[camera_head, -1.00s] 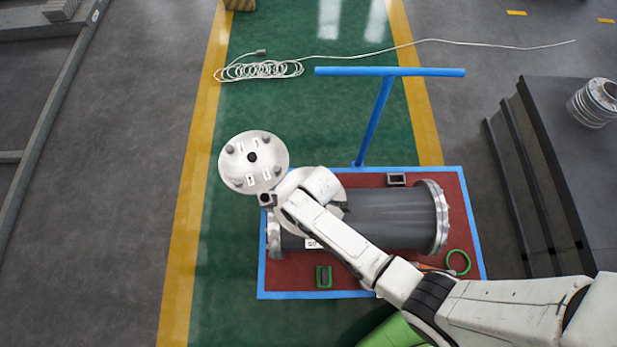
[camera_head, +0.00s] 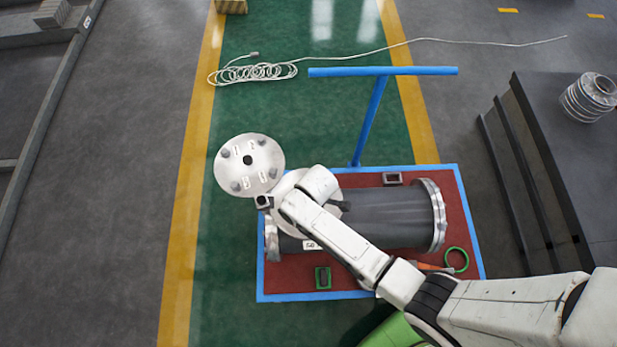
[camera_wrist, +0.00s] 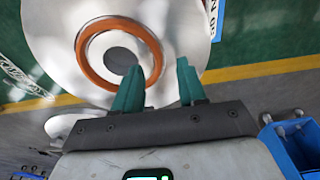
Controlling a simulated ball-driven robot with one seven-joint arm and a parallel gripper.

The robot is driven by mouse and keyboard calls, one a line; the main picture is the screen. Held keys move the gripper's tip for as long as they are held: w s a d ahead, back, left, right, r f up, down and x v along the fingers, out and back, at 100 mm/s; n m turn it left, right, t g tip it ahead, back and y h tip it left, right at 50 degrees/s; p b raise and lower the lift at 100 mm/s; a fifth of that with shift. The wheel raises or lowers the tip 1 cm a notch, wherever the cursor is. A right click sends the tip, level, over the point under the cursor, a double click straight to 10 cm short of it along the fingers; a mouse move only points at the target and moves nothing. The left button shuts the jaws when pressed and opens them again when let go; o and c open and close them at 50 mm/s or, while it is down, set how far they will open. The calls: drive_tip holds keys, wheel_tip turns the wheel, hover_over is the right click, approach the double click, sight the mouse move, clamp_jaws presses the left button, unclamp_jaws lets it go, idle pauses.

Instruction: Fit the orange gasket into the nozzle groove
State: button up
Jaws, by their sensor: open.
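In the wrist view the orange gasket (camera_wrist: 84,62) is a ring lying around the dark opening of the nozzle (camera_wrist: 122,60), on a pale round metal face. Whether it sits down in the groove cannot be told. My gripper (camera_wrist: 160,68) is open, its two green fingers apart. The left finger overlaps the gasket's lower right in the picture; contact cannot be told. The right finger is to the right of the ring, with nothing visible between them. In the head view the grey flanged shell (camera_head: 390,218) lies under my arm, which hides the nozzle and gasket.
The shell lies on a red, blue-edged platform (camera_head: 390,283) with a blue T-shaped handle (camera_head: 372,115). A green ring (camera_head: 456,259) and a green block (camera_head: 322,278) lie on it. A coiled cable (camera_head: 252,72) is behind. Dark steps (camera_head: 540,170) stand right.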

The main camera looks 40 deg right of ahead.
wheel_tip(320, 180, up, 9)
drive_tip(key=shift+s+d, duration=0.3)
drive_tip(key=shift+d, duration=0.15)
idle(0.4)
drive_tip(key=s+d+r+m+h, duration=0.1)
drive_tip(key=s+d+r+m, duration=0.9)
drive_tip(key=s, duration=0.4)
drive_tip(key=shift+s+r+m, duration=0.15)
drive_tip(key=shift+r+m, duration=0.45)
drive_tip(key=shift+m, duration=0.4)
drive_tip(key=shift+a, duration=0.1)
drive_tip(key=shift+c, duration=0.2)
